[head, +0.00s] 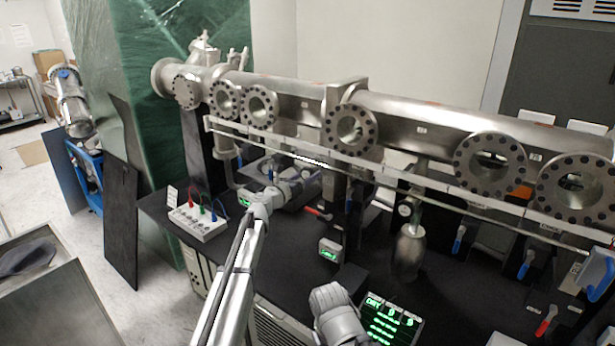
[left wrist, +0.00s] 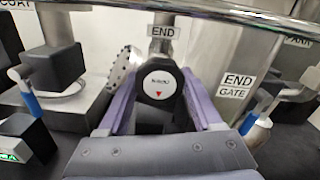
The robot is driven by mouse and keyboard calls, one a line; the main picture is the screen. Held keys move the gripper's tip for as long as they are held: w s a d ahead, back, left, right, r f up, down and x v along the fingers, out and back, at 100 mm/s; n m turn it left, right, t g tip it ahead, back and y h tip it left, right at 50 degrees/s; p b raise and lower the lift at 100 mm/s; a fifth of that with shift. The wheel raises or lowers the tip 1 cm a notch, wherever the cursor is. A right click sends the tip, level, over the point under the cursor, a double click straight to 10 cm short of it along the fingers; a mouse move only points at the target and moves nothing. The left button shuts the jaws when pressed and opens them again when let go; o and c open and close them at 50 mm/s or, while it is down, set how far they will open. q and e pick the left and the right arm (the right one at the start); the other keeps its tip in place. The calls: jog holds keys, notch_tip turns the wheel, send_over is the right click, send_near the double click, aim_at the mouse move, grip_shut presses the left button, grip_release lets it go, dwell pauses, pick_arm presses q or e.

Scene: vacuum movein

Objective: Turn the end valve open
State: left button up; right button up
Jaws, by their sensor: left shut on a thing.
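The end valve (left wrist: 160,88) shows in the left wrist view as a dark round knob with a red triangle mark, below an END label (left wrist: 163,32). My left gripper (left wrist: 160,80) has its two purple fingers on either side of this knob, shut on it. In the head view my left gripper (head: 312,183) reaches under the steel pipe, and the knob cannot be made out there. My right gripper's fingers are not in sight.
A long steel pipe (head: 400,115) with several flanges and a rail (head: 400,175) runs above the black table. An END GATE label (left wrist: 236,86) and a blue-handled lever (left wrist: 250,125) are right of the knob. A box with coloured leads (head: 198,222) stands left.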

pick_arm(q)
jog(key=o, duration=1.4)
jog(key=v, duration=0.8)
